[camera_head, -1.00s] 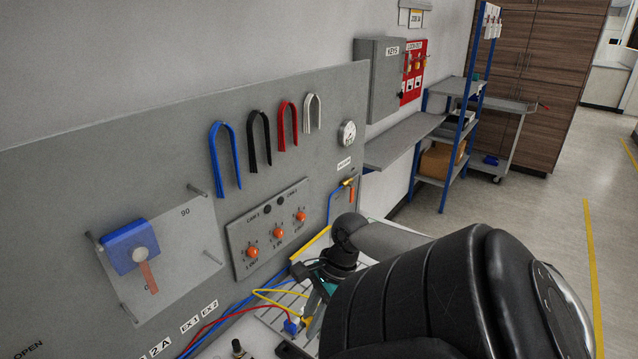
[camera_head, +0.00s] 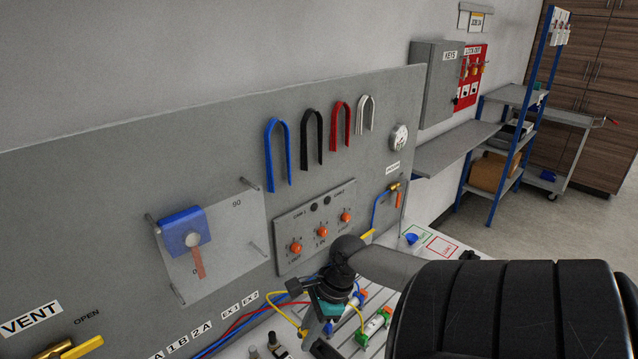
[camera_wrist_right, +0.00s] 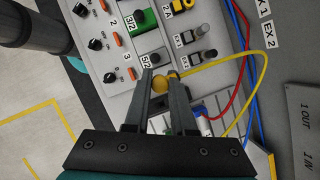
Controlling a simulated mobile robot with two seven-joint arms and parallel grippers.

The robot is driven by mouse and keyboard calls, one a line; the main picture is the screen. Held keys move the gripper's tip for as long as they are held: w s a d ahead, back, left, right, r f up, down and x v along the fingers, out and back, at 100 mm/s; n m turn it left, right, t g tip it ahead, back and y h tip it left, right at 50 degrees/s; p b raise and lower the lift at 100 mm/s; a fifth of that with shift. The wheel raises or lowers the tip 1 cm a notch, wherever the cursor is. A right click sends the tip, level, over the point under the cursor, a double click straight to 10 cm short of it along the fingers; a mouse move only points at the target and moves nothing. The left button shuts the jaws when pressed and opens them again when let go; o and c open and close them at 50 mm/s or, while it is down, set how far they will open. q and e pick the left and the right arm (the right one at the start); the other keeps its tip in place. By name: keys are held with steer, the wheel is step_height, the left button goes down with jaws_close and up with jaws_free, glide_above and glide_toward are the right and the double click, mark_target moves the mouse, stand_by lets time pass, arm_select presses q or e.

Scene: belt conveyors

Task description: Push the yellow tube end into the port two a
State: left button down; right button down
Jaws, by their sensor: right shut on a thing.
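My right gripper (camera_wrist_right: 162,80) is shut on the yellow tube end (camera_wrist_right: 172,83), which shows at its fingertips in the wrist view. The yellow tube loops away to the right there. In the head view my right gripper (camera_head: 312,335) is low in the middle, partly hidden by my arm, with the yellow tube (camera_head: 277,303) arching beside it. A 2A label (camera_wrist_right: 168,9) is at the top of the wrist view, beyond the fingertips; another 2A label (camera_head: 201,328) is low on the panel. Which opening is port two a is unclear. My left gripper is not in view.
Red and blue tubes (camera_wrist_right: 232,97) run along the right. The upright grey panel (camera_head: 110,175) borders the left, with a blue lever block (camera_head: 182,228) mounted on it.

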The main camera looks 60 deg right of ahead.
steer(key=w+a+f+b, duration=0.4)
steer(key=w+a, duration=0.1)
steer(key=w, duration=0.3)
steer(key=w+a+f+b, duration=0.4)
steer(key=w+a+b, duration=0.1)
steer(key=w, duration=0.3)
steer(key=shift+w+a+f, duration=0.2)
steer(key=shift+w+a, duration=0.05)
steer(key=shift+w, duration=0.1)
stand_by(0.7)
stand_by(0.4)
steer(key=shift+f+b, duration=0.6)
steer(key=shift+f, duration=1.55)
steer(key=shift+r+p, duration=0.1)
steer(key=shift+p, duration=0.5)
